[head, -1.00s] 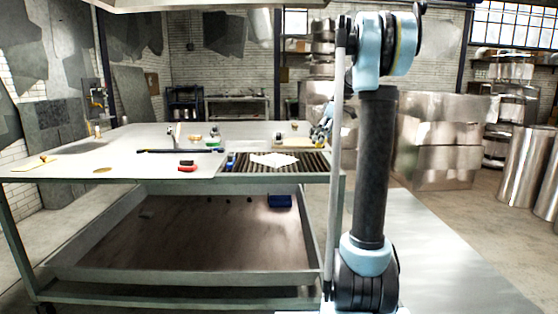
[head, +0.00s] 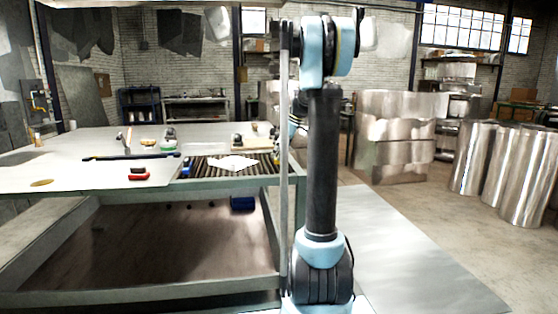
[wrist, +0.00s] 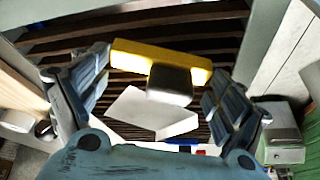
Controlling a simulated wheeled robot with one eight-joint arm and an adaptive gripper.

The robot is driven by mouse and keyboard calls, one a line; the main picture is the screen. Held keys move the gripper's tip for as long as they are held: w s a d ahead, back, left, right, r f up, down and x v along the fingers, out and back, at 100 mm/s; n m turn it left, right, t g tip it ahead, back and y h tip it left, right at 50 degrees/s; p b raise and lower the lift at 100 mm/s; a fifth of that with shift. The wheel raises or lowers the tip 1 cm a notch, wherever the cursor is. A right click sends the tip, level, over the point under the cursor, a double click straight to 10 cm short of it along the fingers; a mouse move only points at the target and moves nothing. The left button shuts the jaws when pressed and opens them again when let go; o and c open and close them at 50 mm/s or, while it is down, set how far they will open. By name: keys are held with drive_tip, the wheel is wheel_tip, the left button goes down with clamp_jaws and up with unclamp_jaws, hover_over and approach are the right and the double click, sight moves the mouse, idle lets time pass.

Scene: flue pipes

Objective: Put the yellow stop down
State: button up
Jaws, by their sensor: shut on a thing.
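In the wrist view the yellow stop (wrist: 135,57) is a yellow bar with a dark, shiny block at its middle. The stop is above a dark slatted rack and a white sheet (wrist: 150,116). I cannot tell how high it is held. In the head view my arm's upright links hide most of the gripper, and the stop cannot be made out there.
The worktable (head: 60,178) carries the slatted rack (head: 205,170) with the white sheet (head: 232,163), a red-and-black item (head: 138,173), a long dark bar (head: 130,156) and small tools. A grey box (wrist: 283,136) is right of the gripper. The floor at right has sheet metal (head: 400,235).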

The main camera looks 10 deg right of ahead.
wheel_tip(320, 180, down, 2)
drive_tip(key=shift+f, duration=0.1)
drive_tip(key=o, duration=1)
drive_tip(key=v, duration=1.2)
drive_tip(key=shift+s, duration=0.1)
